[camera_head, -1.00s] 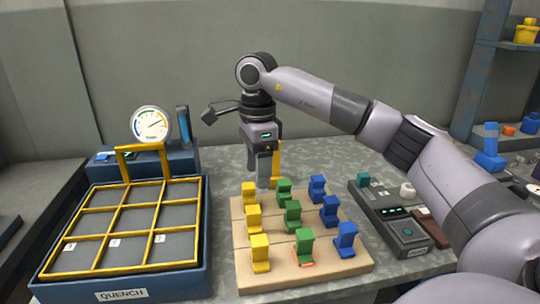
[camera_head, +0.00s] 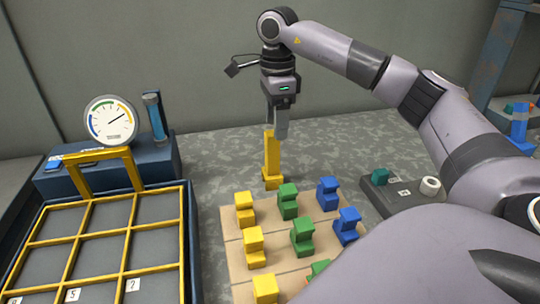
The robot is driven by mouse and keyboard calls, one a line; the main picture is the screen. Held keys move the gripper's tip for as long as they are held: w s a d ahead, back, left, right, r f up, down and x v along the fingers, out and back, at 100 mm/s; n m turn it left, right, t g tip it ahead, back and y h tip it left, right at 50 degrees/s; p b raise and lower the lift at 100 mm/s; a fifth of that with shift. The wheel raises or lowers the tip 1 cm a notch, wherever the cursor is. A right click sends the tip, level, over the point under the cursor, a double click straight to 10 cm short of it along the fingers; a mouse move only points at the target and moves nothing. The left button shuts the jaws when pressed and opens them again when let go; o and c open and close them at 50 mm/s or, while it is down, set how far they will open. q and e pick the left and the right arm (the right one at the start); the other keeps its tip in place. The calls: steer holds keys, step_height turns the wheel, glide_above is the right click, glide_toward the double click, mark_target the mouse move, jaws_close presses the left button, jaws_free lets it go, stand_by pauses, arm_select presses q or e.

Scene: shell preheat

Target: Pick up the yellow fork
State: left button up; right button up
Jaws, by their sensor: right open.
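The yellow fork (camera_head: 271,163) stands upright on the grey bench, just behind the wooden board. It is a tall, narrow yellow piece with a wider foot. My right gripper (camera_head: 276,125) points down at the fork's upper end, and its jaws are open. One grey finger shows just right of the fork's top; the other is mostly hidden. I cannot tell whether a finger touches the fork. My left gripper is not in view.
The wooden board (camera_head: 236,268) holds yellow, green and blue pieces in front of the fork. A yellow-gridded quench tray (camera_head: 188,240) and a gauge (camera_head: 111,121) stand at left. A dark box (camera_head: 385,199) sits at right. The bench behind the fork is clear.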

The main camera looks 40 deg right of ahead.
mark_target(272, 143)
steer(key=f, duration=0.6)
steer(key=shift+w+a+f, duration=0.15)
steer(key=shift+w+a, duration=0.1)
steer(key=shift+a, duration=0.05)
jaws_close()
